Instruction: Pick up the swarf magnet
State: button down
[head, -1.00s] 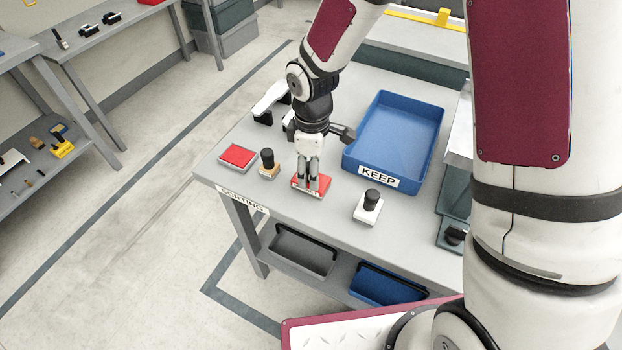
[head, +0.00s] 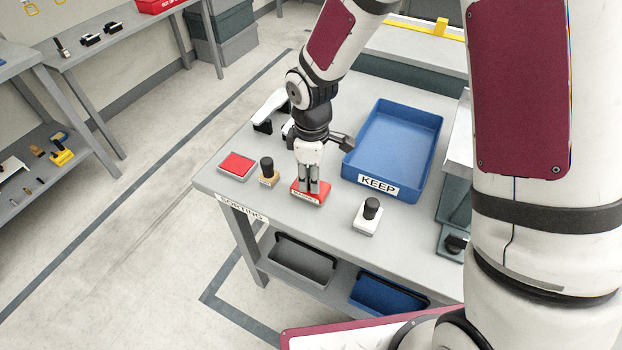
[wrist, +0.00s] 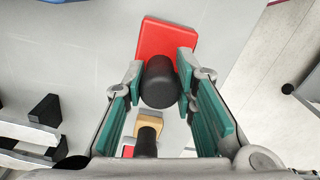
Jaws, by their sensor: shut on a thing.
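The swarf magnet, a red block with a lettered front (head: 308,195) and a black handle, is at the front of the grey sorting table. In the wrist view its red base (wrist: 165,40) lies beyond the upright black handle (wrist: 160,85). My gripper (head: 309,186) points down over it, its fingers shut on the handle from both sides. The wrist view shows the pads of my gripper (wrist: 160,90) against the handle. I cannot tell whether the base touches the table.
A blue KEEP tray (head: 396,138) stands behind to the right. A wooden block with a black knob (head: 268,173) and a red pad (head: 237,166) stand left. A white block with a black knob (head: 368,217) stands right. The table front (head: 310,225) is bare.

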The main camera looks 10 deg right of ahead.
jog(key=shift+r, duration=0.5)
jog(key=shift+s+r, duration=0.2)
jog(key=shift+r, duration=0.85)
jog(key=s+d+r, duration=0.1)
jog(key=s, duration=1.4)
jog(key=shift+s+d+p, duration=0.2)
jog(key=shift+s+p, duration=0.1)
jog(key=shift+p, duration=0.1)
jog(key=shift+r, duration=0.1)
jog(key=c, duration=1.9)
grip_release()
jog(key=c, duration=0.4)
